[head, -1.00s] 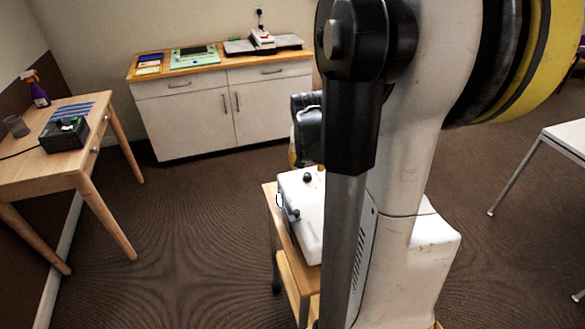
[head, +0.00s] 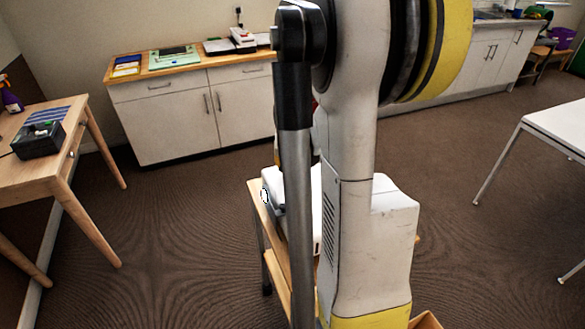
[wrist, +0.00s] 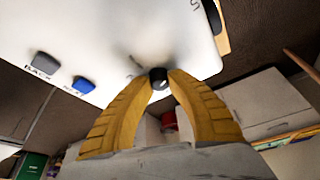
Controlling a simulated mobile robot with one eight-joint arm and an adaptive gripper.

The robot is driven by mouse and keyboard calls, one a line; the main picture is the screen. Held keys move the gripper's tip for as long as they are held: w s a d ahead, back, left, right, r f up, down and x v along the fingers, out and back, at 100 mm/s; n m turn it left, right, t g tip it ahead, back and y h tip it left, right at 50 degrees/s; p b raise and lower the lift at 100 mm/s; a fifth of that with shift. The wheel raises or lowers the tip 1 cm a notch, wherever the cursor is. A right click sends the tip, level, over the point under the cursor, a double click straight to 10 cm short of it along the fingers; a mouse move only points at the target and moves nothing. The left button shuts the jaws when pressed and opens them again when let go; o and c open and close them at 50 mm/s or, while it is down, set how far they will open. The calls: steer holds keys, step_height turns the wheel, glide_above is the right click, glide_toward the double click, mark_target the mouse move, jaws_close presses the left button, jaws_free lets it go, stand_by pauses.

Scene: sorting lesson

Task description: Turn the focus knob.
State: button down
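The white device (head: 273,178) stands on a small wooden cart (head: 254,196), partly hidden behind my arm in the head view. In the wrist view its white face (wrist: 110,30) fills the upper left, with a grey button (wrist: 45,63) marked BACK and a blue button (wrist: 83,85) beside it. A small black knob (wrist: 158,74) sticks out from the device's edge, apparently the focus knob. My gripper (wrist: 158,80) has its two yellow fingertips on either side of the knob, seemingly touching it. The gripper is hidden behind my arm in the head view.
A wooden table (head: 75,140) with a black box (head: 38,140) stands at the left. A white cabinet (head: 170,125) with a wooden top is behind. A white table (head: 560,125) stands at the right. Carpet floor is open between the left table and the cart.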

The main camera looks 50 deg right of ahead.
steer(key=shift+n, duration=0.4)
steer(key=c, duration=1.2)
jaws_free()
steer(key=shift+c, duration=0.2)
steer(key=v, duration=1.2)
